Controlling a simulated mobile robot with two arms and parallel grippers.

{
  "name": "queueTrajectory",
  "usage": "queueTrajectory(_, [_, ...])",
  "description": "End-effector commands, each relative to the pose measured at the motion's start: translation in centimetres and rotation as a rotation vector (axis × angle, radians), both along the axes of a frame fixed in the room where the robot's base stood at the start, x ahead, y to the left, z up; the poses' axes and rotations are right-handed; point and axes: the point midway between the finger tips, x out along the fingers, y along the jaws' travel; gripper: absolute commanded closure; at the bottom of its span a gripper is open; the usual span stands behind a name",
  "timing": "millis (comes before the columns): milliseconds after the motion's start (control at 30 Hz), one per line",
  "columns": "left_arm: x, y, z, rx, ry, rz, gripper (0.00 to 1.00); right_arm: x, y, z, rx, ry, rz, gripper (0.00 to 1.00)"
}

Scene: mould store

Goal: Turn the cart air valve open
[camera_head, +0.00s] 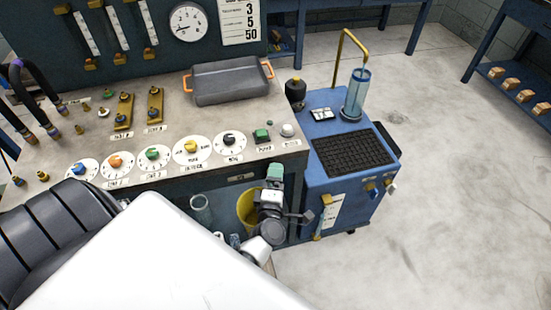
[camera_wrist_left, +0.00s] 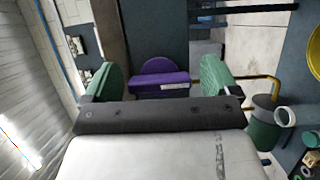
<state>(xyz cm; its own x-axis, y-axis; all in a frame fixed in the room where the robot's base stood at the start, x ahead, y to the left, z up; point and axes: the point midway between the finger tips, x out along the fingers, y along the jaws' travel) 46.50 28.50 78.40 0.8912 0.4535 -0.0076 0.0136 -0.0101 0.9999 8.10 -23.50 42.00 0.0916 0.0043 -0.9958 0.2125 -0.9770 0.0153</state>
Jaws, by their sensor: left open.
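The blue cart (camera_head: 335,190) stands at the right end of the bench. Small valve fittings sit on its front face: one with a blue handle (camera_head: 371,187) and a pale one (camera_head: 390,187) to its right. I cannot tell which is the air valve or how it is turned. My left gripper (camera_head: 275,172) is in front of the bench's right end, left of these fittings and apart from them. In the left wrist view its two green fingers (camera_wrist_left: 157,78) are wide apart with nothing held. A purple rounded piece (camera_wrist_left: 160,78) shows beyond them. My right gripper is not in view.
The bench (camera_head: 165,105) carries several dial knobs, a grey tray (camera_head: 230,82) and hose fittings. A yellow bucket (camera_head: 246,207) is below, behind my arm. The cart top holds a black mat (camera_head: 353,150) and a clear cylinder (camera_head: 356,94). Floor right of the cart is clear.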

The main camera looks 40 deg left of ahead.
Motion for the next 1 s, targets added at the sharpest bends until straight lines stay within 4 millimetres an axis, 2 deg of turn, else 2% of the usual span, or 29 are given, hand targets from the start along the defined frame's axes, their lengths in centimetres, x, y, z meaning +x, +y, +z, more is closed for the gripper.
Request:
queueTrajectory(133, [-0.2,-0.1,0.0,0.000,-0.001,0.000,0.11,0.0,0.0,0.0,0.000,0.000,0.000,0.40])
queueTrajectory(233, [-1.0,-0.5,0.0,0.000,0.001,0.000,0.11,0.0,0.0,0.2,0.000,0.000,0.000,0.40])
queueTrajectory(500, [-5.7,-2.9,0.1,-0.001,0.003,-0.001,0.11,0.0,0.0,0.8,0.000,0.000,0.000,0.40])
queueTrajectory(700, [-8.5,-4.4,0.1,-0.001,0.002,-0.001,0.11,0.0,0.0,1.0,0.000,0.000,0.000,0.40])
queueTrajectory(833, [-9.4,-4.8,0.1,0.000,0.000,0.000,0.11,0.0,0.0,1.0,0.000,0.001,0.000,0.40])
queueTrajectory(1000, [-9.7,-4.9,0.1,0.000,-0.001,0.000,0.11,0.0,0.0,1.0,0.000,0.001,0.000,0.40])
